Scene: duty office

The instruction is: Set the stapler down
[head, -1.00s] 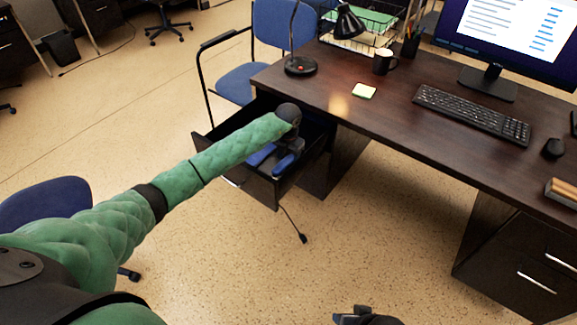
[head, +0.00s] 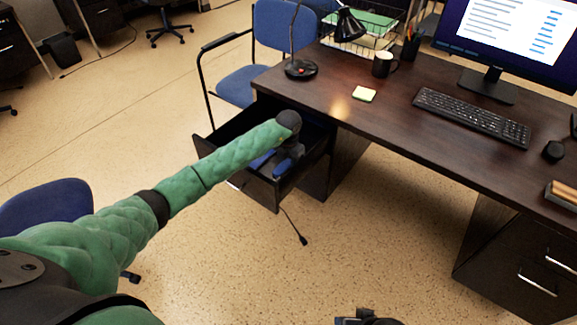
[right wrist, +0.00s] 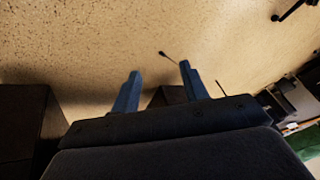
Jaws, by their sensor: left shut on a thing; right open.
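My left gripper (head: 273,163) reaches down into the open desk drawer (head: 262,191), its blue fingers partly showing below the black wrist. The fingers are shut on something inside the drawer. The stapler cannot be made out; my gripper, my arm and the drawer walls hide that spot, and the drawer's inside is dark. I cannot tell whether the held thing touches the drawer floor. My right gripper (right wrist: 160,72) is open and empty, its two blue fingers apart over bare floor; only its dark top shows at the bottom edge of the head view (head: 366,318).
The desk (head: 400,125) above the drawer bears a lamp (head: 300,69), a mug (head: 383,64), sticky notes (head: 363,94), a keyboard (head: 470,116) and a monitor (head: 510,35). A blue chair (head: 245,82) stands close behind the drawer.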

